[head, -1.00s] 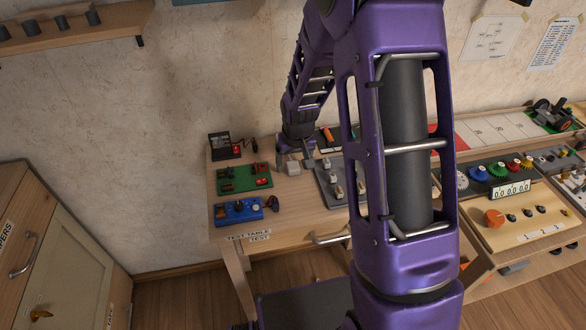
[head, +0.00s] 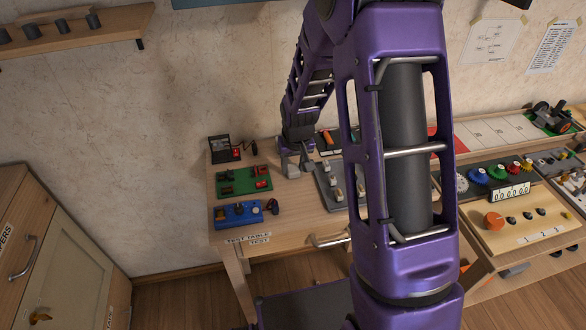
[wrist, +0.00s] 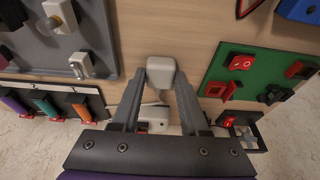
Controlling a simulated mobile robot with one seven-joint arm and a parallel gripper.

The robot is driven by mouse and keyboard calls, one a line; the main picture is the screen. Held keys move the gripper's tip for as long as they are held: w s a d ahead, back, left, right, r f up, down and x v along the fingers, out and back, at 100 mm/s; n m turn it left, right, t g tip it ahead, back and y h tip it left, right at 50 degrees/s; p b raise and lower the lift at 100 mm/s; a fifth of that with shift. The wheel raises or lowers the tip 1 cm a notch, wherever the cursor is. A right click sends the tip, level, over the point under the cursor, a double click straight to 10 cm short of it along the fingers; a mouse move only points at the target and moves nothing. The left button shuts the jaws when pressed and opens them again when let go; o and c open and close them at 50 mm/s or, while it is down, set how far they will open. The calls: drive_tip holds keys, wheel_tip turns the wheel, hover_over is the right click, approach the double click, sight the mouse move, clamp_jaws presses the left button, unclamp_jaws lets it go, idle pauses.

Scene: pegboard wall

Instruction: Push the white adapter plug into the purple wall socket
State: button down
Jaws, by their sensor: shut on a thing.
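The white adapter plug (wrist: 160,72) is a small rounded block at the tabletop in the wrist view. My gripper (wrist: 160,76) is shut on it, with one grey finger against each side. In the head view, my gripper (head: 292,168) is low over the test table, and its fingers mostly hide the plug. I cannot make out a purple wall socket in either view.
The test table (head: 225,182) carries a green board (head: 232,187), a blue controller box (head: 228,217) and a grey switch panel (head: 324,182) close to my gripper. A wall shelf (head: 110,27) is at upper left.

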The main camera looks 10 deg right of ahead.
sight(294, 168)
wheel_tip(294, 168, up, 10)
drive_tip(key=p, duration=0.1)
idle(0.4)
drive_tip(key=w+d+m+y+p, duration=0.1)
drive_tip(key=w+d+m+y, duration=0.3)
drive_tip(key=d+m, duration=0.55)
drive_tip(key=w+d+m+y, duration=0.4)
drive_tip(key=d+m, duration=0.3)
drive_tip(key=m, duration=0.6)
drive_tip(key=d+r+m+t+h, duration=0.1)
drive_tip(key=d+m+t, duration=0.3)
drive_tip(key=d, duration=0.4)
drive_tip(key=s+d+r+m+t+h, duration=0.1)
drive_tip(key=d+r+m+t+h, duration=0.1)
drive_tip(key=d, duration=0.7)
drive_tip(key=s+d+r+m+t+h, duration=0.1)
drive_tip(key=d+r+m+t+h, duration=0.1)
drive_tip(key=d+m+t+h, duration=0.3)
drive_tip(key=d+m, duration=0.2)
drive_tip(key=d, duration=0.1)
drive_tip(key=shift+d+r+t+p, duration=0.25)
drive_tip(key=shift+d+t+p, duration=0.05)
drive_tip(key=shift+d+p, duration=0.05)
